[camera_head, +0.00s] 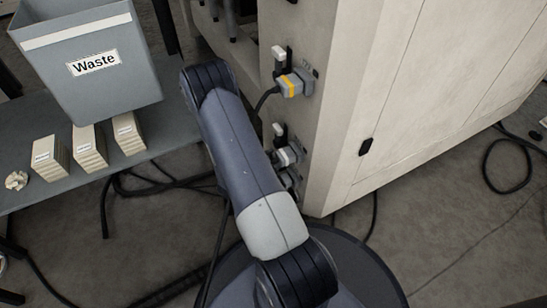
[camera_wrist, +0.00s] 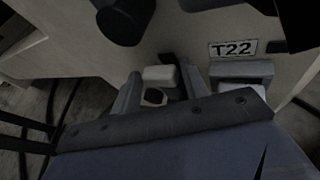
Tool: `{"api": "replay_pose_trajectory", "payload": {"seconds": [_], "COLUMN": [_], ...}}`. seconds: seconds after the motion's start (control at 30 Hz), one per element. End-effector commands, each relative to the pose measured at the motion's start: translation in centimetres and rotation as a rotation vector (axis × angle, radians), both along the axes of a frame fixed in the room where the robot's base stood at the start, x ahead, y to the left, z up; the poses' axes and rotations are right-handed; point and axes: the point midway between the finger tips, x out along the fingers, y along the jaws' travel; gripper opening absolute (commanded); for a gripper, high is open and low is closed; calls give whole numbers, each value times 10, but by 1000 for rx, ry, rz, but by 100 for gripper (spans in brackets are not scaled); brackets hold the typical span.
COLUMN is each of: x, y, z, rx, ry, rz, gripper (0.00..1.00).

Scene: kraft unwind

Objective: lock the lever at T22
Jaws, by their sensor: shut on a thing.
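In the wrist view, the T22 label (camera_wrist: 233,48) is on the beige panel, right of and above my gripper (camera_wrist: 160,80). My gripper's two grey fingers stand on either side of a lever with a white grip (camera_wrist: 158,74), and they are shut on it. A dark part of the lever shows behind the white grip. A grey connector (camera_wrist: 240,70) sits just under the label, to the right of the fingers. The lever's lower end is hidden by my gripper body.
In the head view, a beige cabinet (camera_head: 440,85) carries a yellow-banded connector (camera_head: 292,84) and white-tipped levers. Black cables (camera_head: 150,185) lie on the floor at left. A grey Waste bin (camera_head: 85,50) and several beige stacks stand on a grey table (camera_head: 25,125).

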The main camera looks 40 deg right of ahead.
Motion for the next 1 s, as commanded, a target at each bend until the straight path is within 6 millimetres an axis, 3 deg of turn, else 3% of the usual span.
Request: {"api": "replay_pose_trajectory", "payload": {"seconds": [0.4,0.43,0.5,0.77,1.0], "x": [-2,-3,-3,-3,-7], "y": [1,1,1,2,28], "z": [0,0,0,1,12], "rx": [-7,-6,-6,-6,-6], "ry": [-34,-34,-34,-33,-32], "rz": [2,2,1,2,7], "gripper": [2,44,49,49,49]}}
